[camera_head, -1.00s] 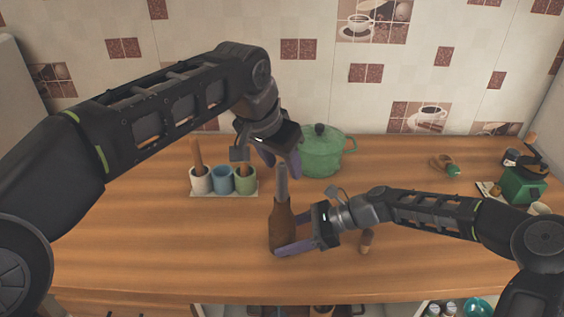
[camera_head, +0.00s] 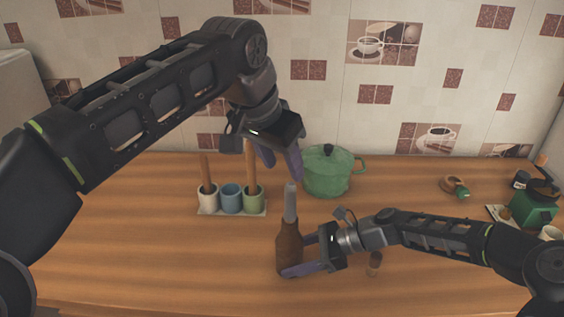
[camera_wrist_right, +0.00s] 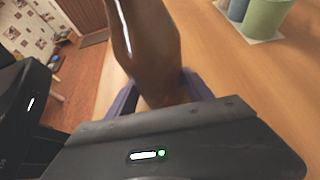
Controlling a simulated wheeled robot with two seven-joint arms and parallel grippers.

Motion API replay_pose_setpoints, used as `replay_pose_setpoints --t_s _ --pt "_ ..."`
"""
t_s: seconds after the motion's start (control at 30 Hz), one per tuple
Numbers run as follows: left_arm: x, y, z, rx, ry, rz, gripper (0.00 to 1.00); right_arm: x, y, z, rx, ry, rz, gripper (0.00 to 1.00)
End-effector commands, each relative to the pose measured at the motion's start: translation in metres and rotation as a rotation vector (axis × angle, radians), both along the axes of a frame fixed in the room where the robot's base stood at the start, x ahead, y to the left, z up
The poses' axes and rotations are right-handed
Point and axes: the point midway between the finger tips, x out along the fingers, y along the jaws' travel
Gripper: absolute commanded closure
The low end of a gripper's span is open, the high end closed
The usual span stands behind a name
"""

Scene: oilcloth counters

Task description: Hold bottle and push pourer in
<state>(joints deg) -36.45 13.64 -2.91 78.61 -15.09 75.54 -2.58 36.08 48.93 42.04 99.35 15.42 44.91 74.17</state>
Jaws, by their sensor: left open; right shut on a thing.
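A brown bottle (camera_head: 289,248) stands upright on the wooden counter. A grey pourer (camera_head: 290,204) stands upright at the bottle's mouth; how deep it sits I cannot tell. My right gripper (camera_head: 297,257) is shut around the bottle's lower body from the right. The right wrist view also shows the brown bottle (camera_wrist_right: 147,45) between the purple fingers. My left gripper (camera_head: 279,164) is open and empty, its purple fingers pointing down just above the pourer's top. One fingertip lies close to the pourer's top; whether they touch I cannot tell.
A holder with white, blue and green cups (camera_head: 231,199) and wooden handles stands behind left. A green lidded pot (camera_head: 327,174) stands behind the bottle. The left counter is clear.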

Motion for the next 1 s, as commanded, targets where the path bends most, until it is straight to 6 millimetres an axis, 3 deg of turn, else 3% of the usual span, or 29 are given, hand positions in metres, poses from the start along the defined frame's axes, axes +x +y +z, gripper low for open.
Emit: replay_pose_setpoints --t_s 0.33,0.37,0.63,1.0 --pt "0.0001 -0.0001 -0.0003 0.000 0.000 0.000 0.53 -0.0002 0.0002 0.0000 0.000 0.000 0.001 0.63" --pt "0.0001 -0.0001 -0.0003 0.000 0.000 0.000 0.53 -0.0002 0.0002 0.0000 0.000 0.000 0.001 0.38" --pt "0.0001 -0.0001 -0.0003 0.000 0.000 0.000 0.53 -0.0001 0.0001 0.0000 0.000 0.000 0.000 0.16" --pt "0.0001 -0.0001 -0.0003 0.000 0.000 0.000 0.53 0.0003 -0.0037 0.0018 -0.001 0.000 -0.001 0.15"
